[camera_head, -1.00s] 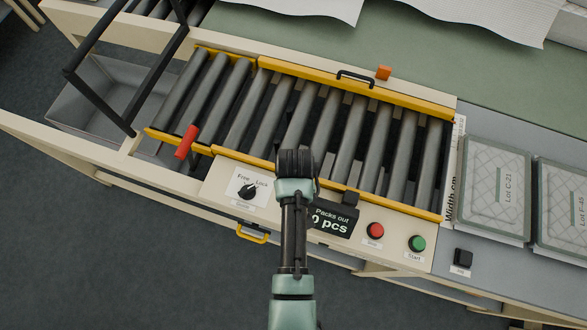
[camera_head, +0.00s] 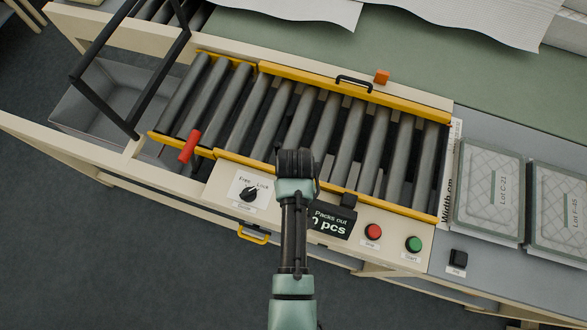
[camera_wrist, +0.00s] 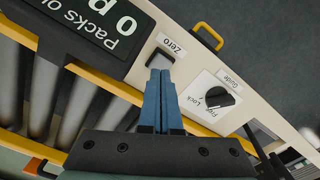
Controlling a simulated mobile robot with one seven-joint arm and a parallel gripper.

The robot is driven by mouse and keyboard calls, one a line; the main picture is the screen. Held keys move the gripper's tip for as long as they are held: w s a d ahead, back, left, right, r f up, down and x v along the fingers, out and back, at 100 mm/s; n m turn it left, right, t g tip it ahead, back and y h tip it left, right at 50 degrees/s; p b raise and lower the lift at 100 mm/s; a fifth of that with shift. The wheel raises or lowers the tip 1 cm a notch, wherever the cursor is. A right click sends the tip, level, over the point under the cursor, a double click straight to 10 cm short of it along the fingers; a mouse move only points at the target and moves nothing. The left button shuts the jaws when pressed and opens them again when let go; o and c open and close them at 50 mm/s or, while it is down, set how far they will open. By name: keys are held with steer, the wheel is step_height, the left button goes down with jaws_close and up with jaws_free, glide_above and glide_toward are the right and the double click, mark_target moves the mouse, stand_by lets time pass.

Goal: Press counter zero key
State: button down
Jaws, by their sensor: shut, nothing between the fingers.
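The zero key (camera_wrist: 157,58) is a small dark square beside the label "Zero" in the wrist view. My gripper (camera_wrist: 160,72) has its blue fingers together, with the tips over the key's near part and partly hiding it. I cannot tell whether they touch it. The counter display (camera_wrist: 84,22) is a black box next to the key. In the head view the display (camera_head: 330,220) reads "Packs out 0 pcs", partly covered by my arm. There the key and my fingertips are hidden by my arm.
A Free/Lock knob (camera_head: 248,194) lies left of my arm. A red button (camera_head: 373,231) and a green Start button (camera_head: 414,244) lie to the right. The yellow-edged roller bed (camera_head: 345,140) is behind, with a red lever (camera_head: 189,146) at its left.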

step_height(320, 180, up, 5)
steer(key=p, duration=0.4)
steer(key=shift+r+p, duration=0.1)
steer(key=shift+p, duration=0.2)
